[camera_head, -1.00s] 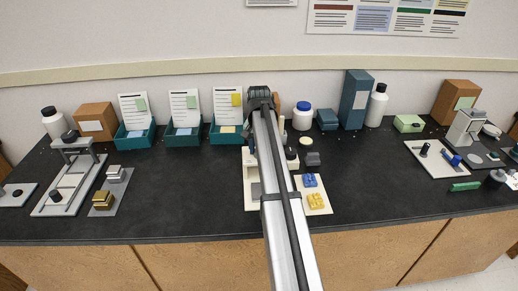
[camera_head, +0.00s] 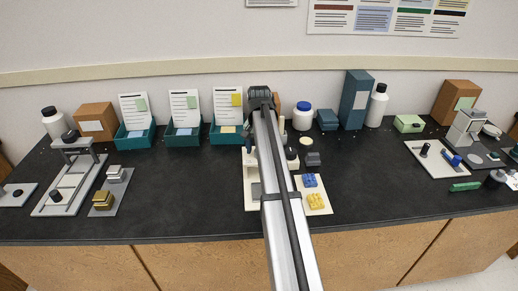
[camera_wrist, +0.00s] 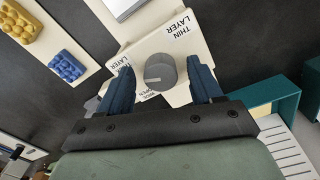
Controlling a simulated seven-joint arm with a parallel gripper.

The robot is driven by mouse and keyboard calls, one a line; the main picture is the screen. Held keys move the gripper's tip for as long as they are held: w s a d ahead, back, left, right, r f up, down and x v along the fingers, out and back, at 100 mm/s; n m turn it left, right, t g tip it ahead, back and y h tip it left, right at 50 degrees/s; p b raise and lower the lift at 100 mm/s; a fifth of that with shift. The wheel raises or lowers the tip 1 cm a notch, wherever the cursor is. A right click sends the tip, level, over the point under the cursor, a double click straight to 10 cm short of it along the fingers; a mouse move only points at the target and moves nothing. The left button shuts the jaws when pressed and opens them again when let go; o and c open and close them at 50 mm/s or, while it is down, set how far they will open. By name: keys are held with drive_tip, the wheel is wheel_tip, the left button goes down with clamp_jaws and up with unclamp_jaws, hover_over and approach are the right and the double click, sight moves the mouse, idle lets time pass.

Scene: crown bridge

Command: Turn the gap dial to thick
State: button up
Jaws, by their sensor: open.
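The gap dial is a round grey knob (camera_wrist: 160,73) on a cream plate (camera_wrist: 150,50) in the wrist view. A pale mark on its face lies toward the left. A "THIN LAYER" label (camera_wrist: 180,35) is to its upper right. A second label ending in "LAYER" (camera_wrist: 123,66) is on its left, partly hidden by a finger. In the head view my arm hides the gripper and dial.
Blue (camera_wrist: 66,66) and yellow (camera_wrist: 17,22) studded blocks lie on a pale board at the left of the wrist view. A teal tray (camera_wrist: 270,95) is close to the right finger. In the head view, dark bench top (camera_head: 370,180) is clear right of my arm.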

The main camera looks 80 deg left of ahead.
drive_tip(key=shift+r, duration=0.1)
wheel_tip(320, 180, up, 14)
drive_tip(key=shift+f, duration=0.2)
idle(0.3)
idle(0.5)
